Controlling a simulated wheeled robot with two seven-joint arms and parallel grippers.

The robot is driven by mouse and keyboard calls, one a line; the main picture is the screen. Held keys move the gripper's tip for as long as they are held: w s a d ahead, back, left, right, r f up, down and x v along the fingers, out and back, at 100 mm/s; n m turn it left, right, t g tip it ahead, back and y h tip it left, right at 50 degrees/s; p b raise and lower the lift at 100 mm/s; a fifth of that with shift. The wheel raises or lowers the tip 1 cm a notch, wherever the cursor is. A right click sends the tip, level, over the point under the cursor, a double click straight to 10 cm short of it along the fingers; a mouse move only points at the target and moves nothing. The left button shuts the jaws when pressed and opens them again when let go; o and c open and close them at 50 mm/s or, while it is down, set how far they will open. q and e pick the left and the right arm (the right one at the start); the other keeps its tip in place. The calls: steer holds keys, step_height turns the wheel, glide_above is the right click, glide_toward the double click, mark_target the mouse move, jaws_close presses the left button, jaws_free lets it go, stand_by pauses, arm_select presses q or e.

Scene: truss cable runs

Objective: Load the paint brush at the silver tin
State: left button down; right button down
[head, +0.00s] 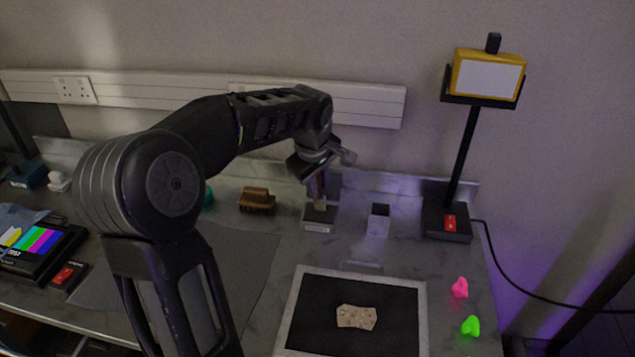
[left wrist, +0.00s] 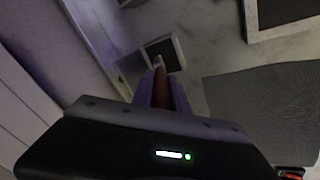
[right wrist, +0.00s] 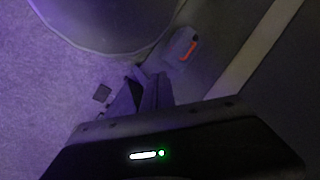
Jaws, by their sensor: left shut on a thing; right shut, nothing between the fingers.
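My left gripper (head: 318,180) reaches over the back of the bench and is shut on the paint brush (head: 320,203), which points down. In the left wrist view its reddish-brown handle (left wrist: 162,92) lies between the fingers and its pale tip is over a low tin. That low, pale-sided tin (head: 319,227) has a dark top; it also shows in the left wrist view (left wrist: 179,50). I cannot tell whether the bristles touch the dark surface. A taller silver-grey box (head: 378,226) with a dark opening stands to its right. My right gripper (right wrist: 150,90) is shut and empty, away from the bench top.
A brown block-like brush (head: 257,201) sits left of the tin. A white-framed black panel (head: 289,318) with a speckled beige piece (head: 356,317) lies in front. A lamp stand (head: 447,222) is at right, near pink (head: 460,288) and green (head: 471,326) pieces. A grey mat (head: 247,258) lies at left.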

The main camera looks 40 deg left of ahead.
arm_select(q)
steer(key=shift+f+b, duration=0.4)
steer(key=shift+b, duration=0.05)
stand_by(1.8)
steer(key=shift+r, duration=0.1)
steer(key=shift+r+p, duration=2.25)
steer(key=shift+r, duration=1.25)
